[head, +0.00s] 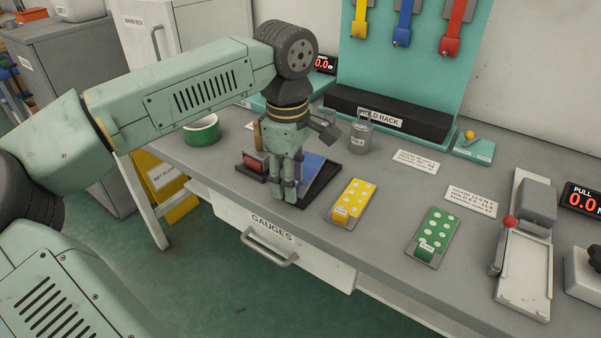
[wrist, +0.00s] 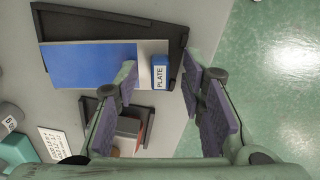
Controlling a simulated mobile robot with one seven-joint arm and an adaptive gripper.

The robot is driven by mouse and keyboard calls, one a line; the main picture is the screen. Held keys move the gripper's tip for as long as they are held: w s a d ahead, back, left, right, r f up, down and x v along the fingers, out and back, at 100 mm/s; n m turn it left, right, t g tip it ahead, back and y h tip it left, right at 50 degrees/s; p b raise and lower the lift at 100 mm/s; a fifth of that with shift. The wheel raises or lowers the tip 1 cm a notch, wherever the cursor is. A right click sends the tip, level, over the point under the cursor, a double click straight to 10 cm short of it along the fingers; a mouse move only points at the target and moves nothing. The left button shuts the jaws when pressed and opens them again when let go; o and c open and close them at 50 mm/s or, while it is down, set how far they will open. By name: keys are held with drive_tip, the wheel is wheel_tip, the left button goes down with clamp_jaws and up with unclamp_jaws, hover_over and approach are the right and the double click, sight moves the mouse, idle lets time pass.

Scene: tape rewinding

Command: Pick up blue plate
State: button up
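The blue plate (head: 311,168) lies in a dark tray on the bench, partly hidden behind my gripper in the head view. In the wrist view the plate (wrist: 95,65) shows as a flat blue sheet with a grey strip at its right end. A raised blue block (wrist: 160,72) labelled PLATE stands on that strip. My gripper (head: 287,185) points down over the tray's near end. In the wrist view my gripper (wrist: 161,80) is open, with one finger on each side of the block and visible gaps. I cannot tell its exact height above the block.
A small dark holder with a red-and-grey block (head: 256,162) stands left of the gripper. A yellow dotted plate (head: 352,201) and a green dotted plate (head: 434,235) lie to the right. A grey weight (head: 361,136) stands behind. The bench's front edge, above the GAUGES drawer (head: 270,235), is close.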

drive_tip(key=shift+c, duration=0.4)
clamp_jaws()
idle(0.4)
